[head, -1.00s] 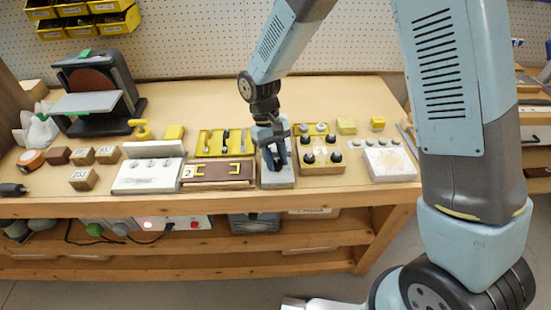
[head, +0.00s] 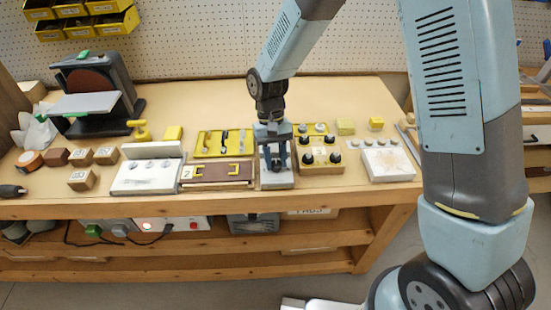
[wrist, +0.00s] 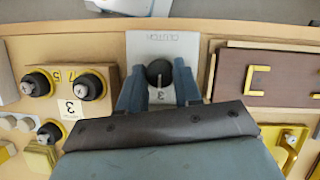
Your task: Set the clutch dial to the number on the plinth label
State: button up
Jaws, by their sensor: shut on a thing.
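The clutch dial (wrist: 158,71) is a black round knob with a pale pointer mark, on a grey plinth (wrist: 170,45) lettered "CLUTCH". The plinth also shows in the head view (head: 277,181), at the bench's front edge. A figure that looks like 3 shows beside the dial. My gripper (wrist: 160,76) has its two blue fingers on either side of the dial and is shut on it. In the head view my gripper (head: 275,162) points down over the plinth and hides the dial. The exact dial setting is too small to read.
A yellow block with black knobs (head: 320,168) and a label 3 (wrist: 70,109) stands close beside the plinth. A brown panel (head: 217,173) with yellow handles, beside a label 2, is on the other side. A white block with switches (head: 147,176) stands farther left.

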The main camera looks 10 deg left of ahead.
jog(key=o, duration=1)
jog(key=shift+o, duration=0.2)
jog(key=v, duration=1.3)
jog(key=shift+r, duration=0.4)
jog(key=shift+w, duration=0.15)
